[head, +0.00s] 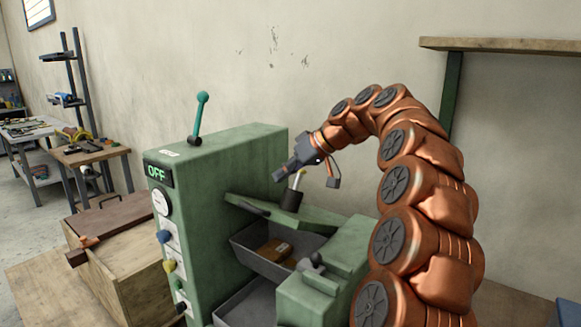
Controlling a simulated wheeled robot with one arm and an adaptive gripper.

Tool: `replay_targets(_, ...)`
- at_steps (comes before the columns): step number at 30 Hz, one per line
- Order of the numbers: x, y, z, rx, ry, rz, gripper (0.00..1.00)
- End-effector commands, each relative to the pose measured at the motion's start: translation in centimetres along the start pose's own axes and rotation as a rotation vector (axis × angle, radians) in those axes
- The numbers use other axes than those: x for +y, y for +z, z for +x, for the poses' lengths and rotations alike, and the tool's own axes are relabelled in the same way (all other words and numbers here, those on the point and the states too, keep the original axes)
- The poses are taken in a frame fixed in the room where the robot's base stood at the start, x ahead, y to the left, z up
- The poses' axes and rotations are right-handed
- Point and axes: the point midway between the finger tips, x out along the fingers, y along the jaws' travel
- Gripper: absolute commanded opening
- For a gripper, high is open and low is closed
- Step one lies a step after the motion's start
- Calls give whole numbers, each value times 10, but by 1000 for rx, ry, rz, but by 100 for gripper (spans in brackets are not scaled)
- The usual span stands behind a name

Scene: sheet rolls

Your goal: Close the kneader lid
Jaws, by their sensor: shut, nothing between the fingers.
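The kneader (215,185) is a tall green machine whose panel reads OFF, with a teal-knobbed lever (200,115) upright on top. Its grey trough (262,262) is open above, and a brown block (274,250) lies inside. A green slab (320,219), which looks like the lid, is along the trough's far side, clear of the opening; its exact tilt is hard to tell. My gripper (279,176) is shut and empty above this slab, beside a dark cylinder (291,200) with a pale rod. I cannot tell whether they touch.
A wooden crate (125,262) is left of the kneader. A wall shelf (500,44) is at upper right. Workbenches (90,153) stand far left. Air above the trough is free.

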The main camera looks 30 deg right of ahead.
Motion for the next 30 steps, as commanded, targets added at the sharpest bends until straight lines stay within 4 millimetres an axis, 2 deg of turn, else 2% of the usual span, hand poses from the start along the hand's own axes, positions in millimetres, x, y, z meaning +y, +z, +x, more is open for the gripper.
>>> replay_targets(11, -1, 1, 54, -3, -2, 2, 0)
replay_targets(24, -1, 25, 76, -3, -3, 2, 0)
replay_targets(30, 0, 29, 80, -1, -1, 1, 0)
